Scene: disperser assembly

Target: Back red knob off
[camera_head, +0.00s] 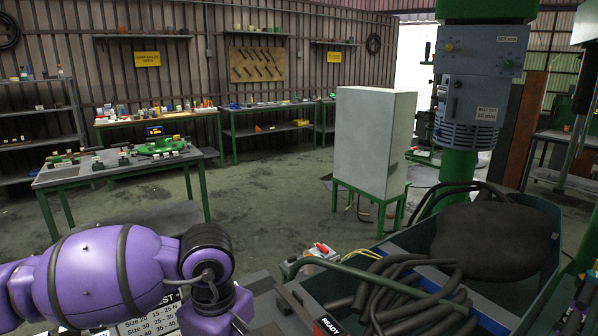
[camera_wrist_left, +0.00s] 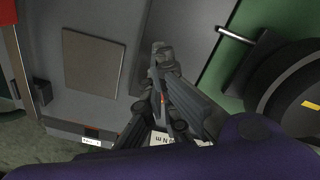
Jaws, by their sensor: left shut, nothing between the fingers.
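My left gripper (camera_wrist_left: 160,52) shows in the left wrist view, its dark fingers together with nothing held. It is over grey panels beside a green surface. A small red spot (camera_wrist_left: 163,98) shows behind the finger links; I cannot tell what it belongs to. In the head view my purple left arm comes in at the lower left, and its gripper is hidden. A red knob-like part (camera_head: 321,247) sits on a small pale box near the dark tub; I cannot tell if it is the task's knob. My right gripper is not in view.
A green machine with a grey control panel (camera_head: 482,47) stands at the right. A dark tub (camera_head: 545,245) holds black hoses (camera_head: 410,300) and a black lump (camera_head: 490,240). A pale cabinet (camera_head: 374,143) stands behind. The floor (camera_head: 270,210) between it and the left bench is clear.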

